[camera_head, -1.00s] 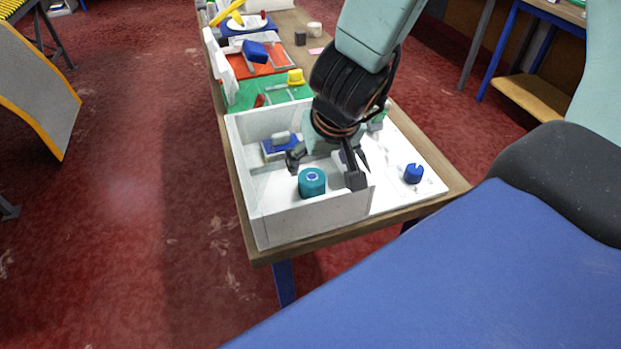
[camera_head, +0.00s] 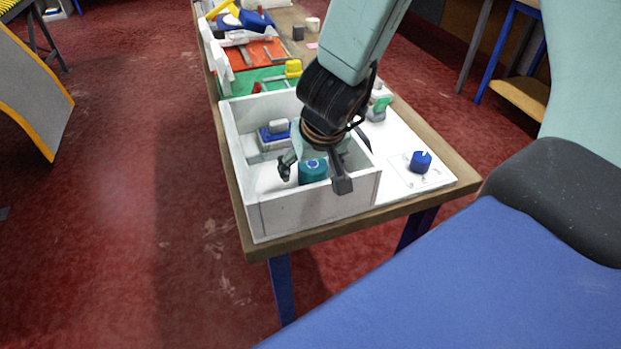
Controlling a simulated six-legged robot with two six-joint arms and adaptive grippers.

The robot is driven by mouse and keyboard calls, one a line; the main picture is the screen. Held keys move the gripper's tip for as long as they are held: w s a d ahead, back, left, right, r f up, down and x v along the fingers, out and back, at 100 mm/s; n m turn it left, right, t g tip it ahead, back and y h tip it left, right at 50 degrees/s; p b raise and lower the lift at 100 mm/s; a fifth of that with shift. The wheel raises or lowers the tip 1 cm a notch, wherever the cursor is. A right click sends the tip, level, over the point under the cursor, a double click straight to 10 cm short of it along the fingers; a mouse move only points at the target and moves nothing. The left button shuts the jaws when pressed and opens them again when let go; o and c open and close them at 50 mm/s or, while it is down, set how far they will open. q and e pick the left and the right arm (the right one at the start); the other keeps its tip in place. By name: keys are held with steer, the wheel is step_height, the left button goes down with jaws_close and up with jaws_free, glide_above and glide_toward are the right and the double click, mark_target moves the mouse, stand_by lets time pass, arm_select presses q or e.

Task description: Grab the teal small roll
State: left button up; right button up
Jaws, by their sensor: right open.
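The teal small roll (camera_head: 313,173) stands upright in the front part of a white open-topped box (camera_head: 318,209), its round top with a blue ring facing up. My right gripper (camera_head: 313,180) reaches down into the box from above. Its jaws are open, with one dark finger to the left of the roll and the other to its right, near the box's front right wall. I cannot tell whether either finger touches the roll. My left gripper is not in view.
A blue and grey item (camera_head: 273,134) sits farther back in the box. A blue knob (camera_head: 420,161) stands on a white board to the right, with a green and grey piece (camera_head: 379,108) behind it. Green and red mats with tools lie beyond on the wooden table (camera_head: 462,185).

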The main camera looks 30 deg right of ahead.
steer(key=shift+s+d, duration=0.15)
steer(key=shift+d, duration=0.05)
steer(key=shift+s+r, duration=0.1)
steer(key=shift+c, duration=0.6)
steer(key=shift+w+a, duration=0.2)
steer(key=c, duration=0.4)
steer(key=shift+s+d, duration=0.1)
steer(key=shift+d, duration=0.05)
steer(key=c, duration=0.5)
steer(key=shift+c, duration=1.3)
